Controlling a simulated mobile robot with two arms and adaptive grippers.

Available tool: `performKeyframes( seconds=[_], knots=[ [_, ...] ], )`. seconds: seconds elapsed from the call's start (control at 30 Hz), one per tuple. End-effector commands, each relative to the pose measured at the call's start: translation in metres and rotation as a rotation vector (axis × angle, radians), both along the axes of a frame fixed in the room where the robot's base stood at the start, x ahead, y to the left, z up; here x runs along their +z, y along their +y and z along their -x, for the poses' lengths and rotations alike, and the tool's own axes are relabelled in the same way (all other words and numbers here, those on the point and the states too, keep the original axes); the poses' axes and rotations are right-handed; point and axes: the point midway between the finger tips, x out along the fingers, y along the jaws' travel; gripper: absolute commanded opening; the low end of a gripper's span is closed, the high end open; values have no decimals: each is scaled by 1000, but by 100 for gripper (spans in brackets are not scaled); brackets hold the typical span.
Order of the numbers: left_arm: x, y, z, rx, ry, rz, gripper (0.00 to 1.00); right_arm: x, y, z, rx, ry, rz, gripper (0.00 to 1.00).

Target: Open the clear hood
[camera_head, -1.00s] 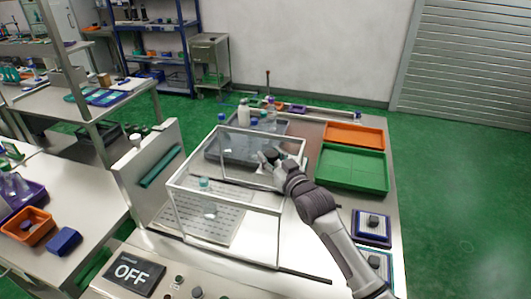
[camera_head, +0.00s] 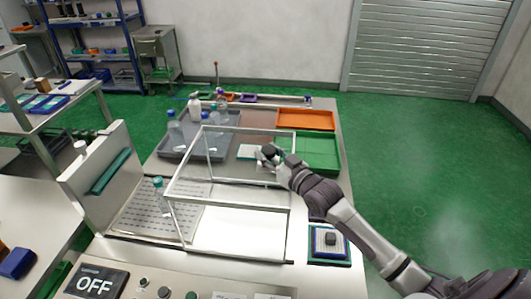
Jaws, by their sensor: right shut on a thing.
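The clear hood (camera_head: 228,203) is a see-through box with a pale frame. It stands over the right part of the steel machine bed. To its left lies a perforated plate (camera_head: 150,215) with a small teal-capped bottle (camera_head: 158,190) by the hood's left edge. My right gripper (camera_head: 268,155) reaches in from the right and is shut at the upper part of the hood. The part it grips is hidden by the fingers. My left gripper is not in view.
An upright white panel (camera_head: 92,168) with a green bar stands left of the plate. A grey tray with bottles (camera_head: 172,145), an orange tray (camera_head: 305,120) and a green tray (camera_head: 322,152) lie behind. A blue-edged fixture (camera_head: 330,240) sits at the right. An OFF display (camera_head: 98,282) is in front.

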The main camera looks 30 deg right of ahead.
Motion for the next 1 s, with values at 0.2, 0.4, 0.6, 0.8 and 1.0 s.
performKeyframes(
  seconds=[0.2,0.4,0.6,0.8,1.0],
  knots=[
    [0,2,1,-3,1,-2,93,0,0,0,0,-1,1,60],
    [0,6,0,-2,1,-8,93,0,0,0,0,-1,0,68],
    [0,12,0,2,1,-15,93,0,0,3,0,0,0,68],
    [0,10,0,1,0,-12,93,-1,-5,31,1,3,2,68],
    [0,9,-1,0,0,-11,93,-2,-14,75,0,4,2,68]
  ],
)
